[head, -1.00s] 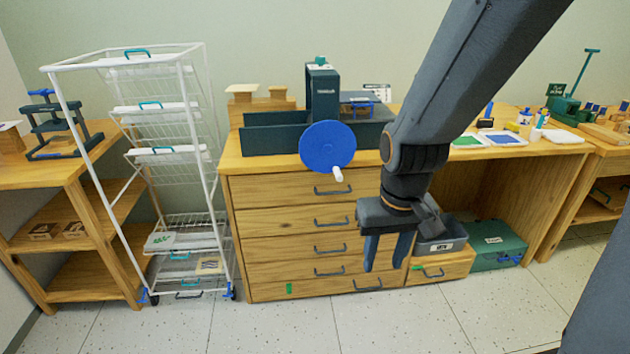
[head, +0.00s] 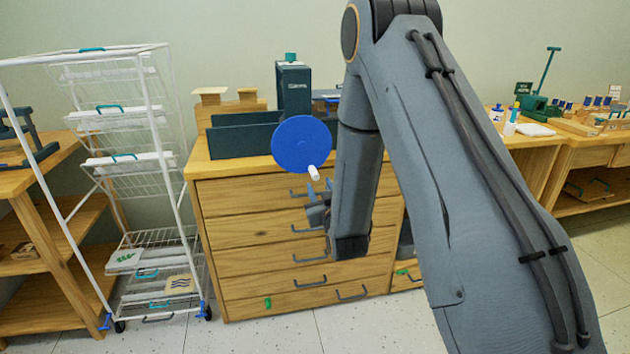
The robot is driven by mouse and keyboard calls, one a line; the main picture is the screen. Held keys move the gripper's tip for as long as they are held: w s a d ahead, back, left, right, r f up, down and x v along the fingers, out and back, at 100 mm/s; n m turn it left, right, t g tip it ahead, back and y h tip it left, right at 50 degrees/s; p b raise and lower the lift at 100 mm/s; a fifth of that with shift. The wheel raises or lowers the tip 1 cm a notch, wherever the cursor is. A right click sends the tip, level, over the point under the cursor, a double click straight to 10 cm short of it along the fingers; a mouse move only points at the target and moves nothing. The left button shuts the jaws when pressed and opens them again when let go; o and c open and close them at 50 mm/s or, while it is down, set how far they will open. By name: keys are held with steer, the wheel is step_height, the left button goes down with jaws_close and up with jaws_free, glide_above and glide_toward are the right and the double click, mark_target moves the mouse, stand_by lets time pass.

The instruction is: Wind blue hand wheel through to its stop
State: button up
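The blue hand wheel (head: 301,144) is a disc on the front of a dark green machine (head: 292,88) on the wooden drawer cabinet. Its white handle (head: 314,172) sticks out at the wheel's lower right. My gripper (head: 318,188) is just below the handle, in front of the upper drawers, with its blue-grey fingers pointing up. The fingers look apart with nothing seen between them. I cannot tell whether they touch the handle. My arm hides the right part of the machine and cabinet.
A white wire drying rack (head: 140,150) stands left of the cabinet (head: 240,230). A wooden shelf unit (head: 40,235) is at the far left. Drawer handles stick out near my gripper. A workbench (head: 560,150) with bottles and tools is at the right. Bare floor shows in front.

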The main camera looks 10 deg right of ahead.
mark_target(317, 178)
steer(key=shift+w, duration=0.5)
steer(key=w, duration=0.7)
steer(key=shift+s+d, duration=0.1)
jaws_close()
